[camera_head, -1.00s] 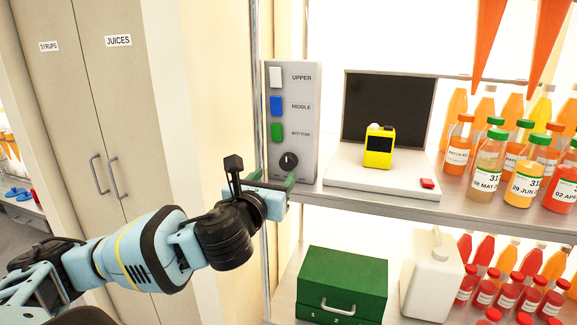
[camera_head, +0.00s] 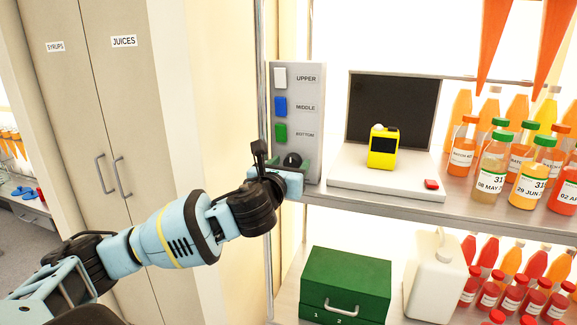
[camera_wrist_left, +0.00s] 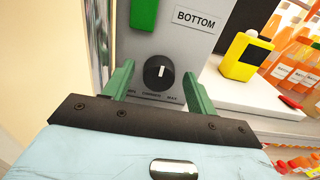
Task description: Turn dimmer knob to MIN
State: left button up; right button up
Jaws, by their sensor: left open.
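The dimmer knob (camera_wrist_left: 159,73) is a black round dial with a white pointer mark, low on the grey switch panel (camera_head: 312,120). In the left wrist view its mark points up, roughly at the middle of a printed scale with MIN at left and MAX at right. My left gripper (camera_wrist_left: 158,88) is open, its green fingers standing left and right of the knob with gaps on both sides. In the head view my left gripper (camera_head: 289,167) is at the panel's foot and partly hides the knob (camera_head: 292,159). My right gripper is not in view.
Above the knob are white, blue and green switches (camera_head: 280,133). Right of the panel, a yellow device (camera_head: 383,148) stands on a pale platform (camera_head: 350,184) before a dark screen. Juice bottles (camera_head: 492,165) stand farther right. A green box (camera_head: 345,280) is on the shelf below.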

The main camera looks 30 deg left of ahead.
pick_arm(q)
jog(key=c, duration=1)
jog(key=shift+o, duration=0.2)
jog(key=shift+n, duration=0.3)
jog(key=n, duration=0.4)
jog(key=shift+a, duration=0.1)
jog(key=n, duration=0.5)
jog(key=shift+f+n, duration=0.15)
jog(key=shift+n, duration=0.15)
jog(key=n, duration=0.3)
jog(key=shift+a+n, duration=0.1)
jog(key=shift+n, duration=0.3)
jog(key=n, duration=0.3)
jog(key=shift+f, duration=0.1)
jog(key=n, duration=0.7)
